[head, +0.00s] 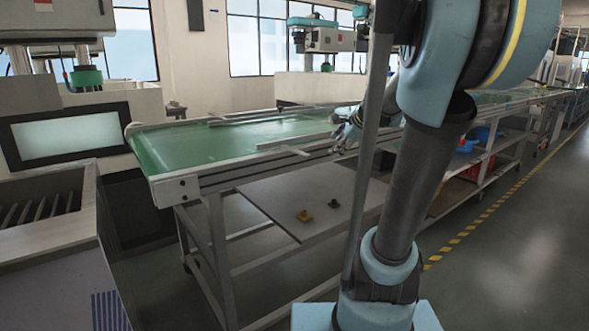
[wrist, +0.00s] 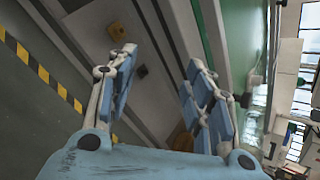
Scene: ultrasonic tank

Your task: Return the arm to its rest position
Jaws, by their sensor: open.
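My gripper (head: 340,130) is beside the near edge of the conveyor (head: 178,190), partly hidden behind my own arm in the head view. In the wrist view my gripper (wrist: 160,62) has its two blue-padded fingers spread apart with nothing between them. My arm rises from its base at the lower right and bends over at the top of the head view. Its middle part blocks some of the conveyor.
The conveyor's green belt (head: 185,148) runs back to the right. A yellow piece (head: 304,216) and a dark piece (head: 333,204) lie on its lower shelf (head: 285,215). A machine with a screen (head: 70,138) stands left. The floor (head: 510,240) at right is clear.

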